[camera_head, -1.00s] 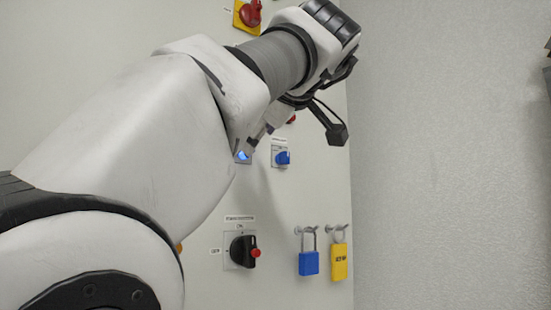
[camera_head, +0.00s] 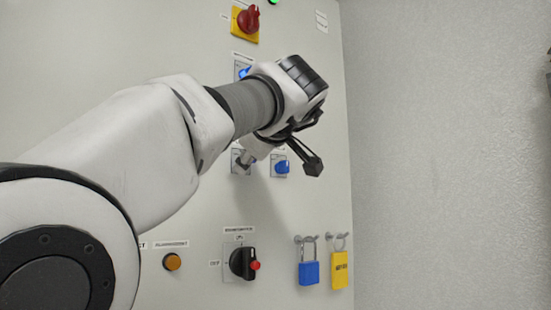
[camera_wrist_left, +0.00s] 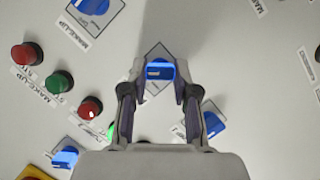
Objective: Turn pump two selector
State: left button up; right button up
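A blue selector knob on a square plate shows in the left wrist view (camera_wrist_left: 159,70), directly between my left fingertips. The labels are too small to tell which pump each serves. My right gripper is not in view.
A red switch on a yellow plate (camera_head: 246,20) is above. A black selector with a red tip (camera_head: 242,263), an orange button (camera_head: 172,262), a blue padlock (camera_head: 309,272) and a yellow padlock (camera_head: 340,270) are below. Red buttons (camera_wrist_left: 27,53) show in the wrist view.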

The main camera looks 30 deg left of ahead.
pick_arm(q)
grip_shut()
jog(key=shift+s+a+n+t+y+b, duration=0.15)
jog(key=shift+n+t+b, duration=0.4)
jog(key=shift+n+b, duration=0.75)
jog(key=shift+w+d+n+t+y+b, duration=0.1)
jog(key=shift+n+t+y+b, duration=0.15)
jog(key=shift+n+t+b, duration=0.75)
jog(key=shift+s+a+n+t+y+b, duration=0.1)
jog(key=shift+n+t+y+b, duration=0.1)
jog(key=shift+n+b, duration=1.45)
jog(key=shift+m+b, duration=0.35)
jog(key=shift+b, duration=0.1)
